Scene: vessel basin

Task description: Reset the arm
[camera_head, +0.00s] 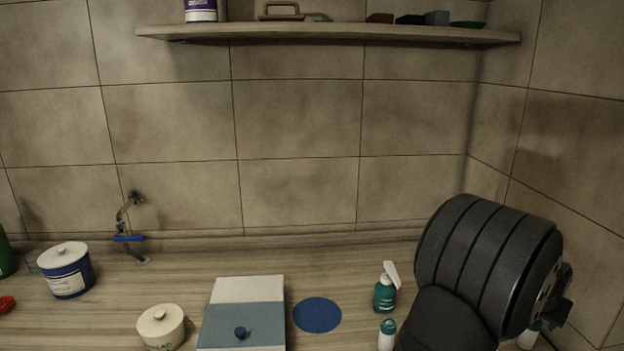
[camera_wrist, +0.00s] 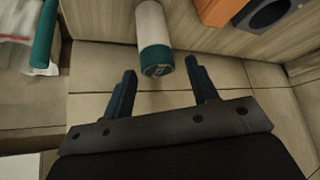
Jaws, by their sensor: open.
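My gripper (camera_wrist: 160,72) is open in the wrist view, with its two dark fingers spread apart. A white and teal cylinder (camera_wrist: 153,28) shows just beyond the gap between the fingertips. Nothing appears held, though I cannot tell how far the cylinder is from the fingers. In the head view my arm fills the lower right, and its dark bulk hides part of the counter. My fingers cannot be made out there.
The counter holds a blue tub (camera_head: 66,282), a cream lidded pot (camera_head: 160,326), a white and blue box (camera_head: 240,292), a flat blue disc (camera_head: 317,315), a teal spray bottle (camera_head: 384,296) and a small teal-capped bottle (camera_head: 386,336). A shelf (camera_head: 330,34) runs along the tiled wall.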

